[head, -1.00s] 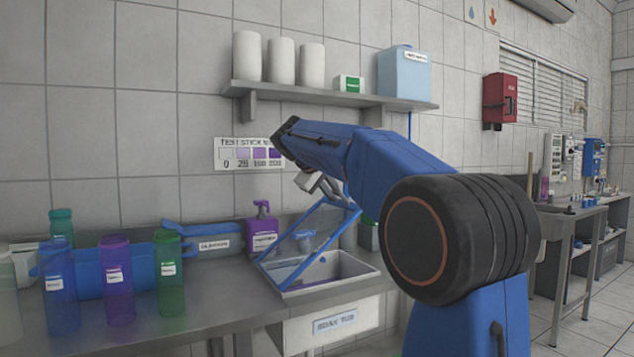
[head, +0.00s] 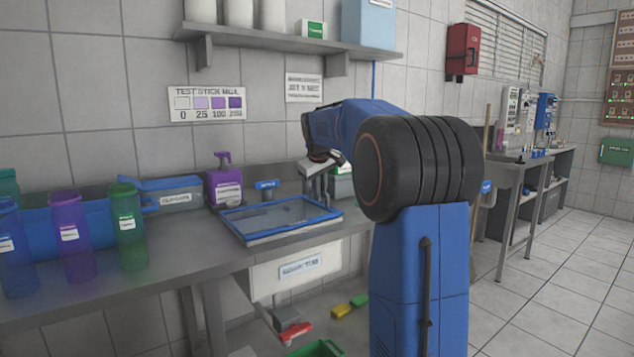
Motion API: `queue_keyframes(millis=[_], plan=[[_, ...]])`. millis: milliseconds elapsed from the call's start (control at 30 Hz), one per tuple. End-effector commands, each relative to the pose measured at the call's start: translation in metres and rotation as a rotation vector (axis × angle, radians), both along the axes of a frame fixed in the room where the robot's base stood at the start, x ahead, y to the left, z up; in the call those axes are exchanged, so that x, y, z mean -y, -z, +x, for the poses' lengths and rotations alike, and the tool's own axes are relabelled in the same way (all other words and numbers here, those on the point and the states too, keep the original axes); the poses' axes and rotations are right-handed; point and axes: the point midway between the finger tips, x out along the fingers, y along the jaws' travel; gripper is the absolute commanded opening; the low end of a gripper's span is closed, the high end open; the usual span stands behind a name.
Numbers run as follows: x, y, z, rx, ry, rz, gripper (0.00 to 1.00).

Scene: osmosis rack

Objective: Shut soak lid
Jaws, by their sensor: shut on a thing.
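The soak lid (head: 282,217), a clear panel in a blue frame, lies flat over the top of the soak tub. The tub is set in the steel counter, and its front carries a white label panel (head: 299,266). My gripper (head: 315,178) is at the lid's far right side, pointing down and shut on the lid. My own arm stands just to the right. The fingertips are small and partly shaded, so the exact point of contact is hard to see.
Blue, purple and green bottles (head: 75,236) stand on the counter at left, near a blue trough. A purple pump bottle (head: 224,182) stands behind the lid's left corner. A shelf (head: 290,45) hangs above. Coloured items and a green crate (head: 316,349) lie below.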

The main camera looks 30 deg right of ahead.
Motion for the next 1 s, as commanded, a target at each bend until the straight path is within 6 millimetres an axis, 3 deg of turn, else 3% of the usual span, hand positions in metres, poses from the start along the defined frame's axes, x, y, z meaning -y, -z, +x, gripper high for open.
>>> queue_keyframes(millis=[567, 600, 633, 1000], plan=[[0.002, 0.014, 0.000, -0.008, 0.001, 0.001, 0.00], [0.002, 0.015, -0.001, -0.008, 0.001, 0.001, 0.15], [0.002, 0.015, -0.001, -0.009, 0.002, 0.001, 0.18], [0.000, 0.009, -0.003, -0.009, 0.000, 0.001, 0.18]])
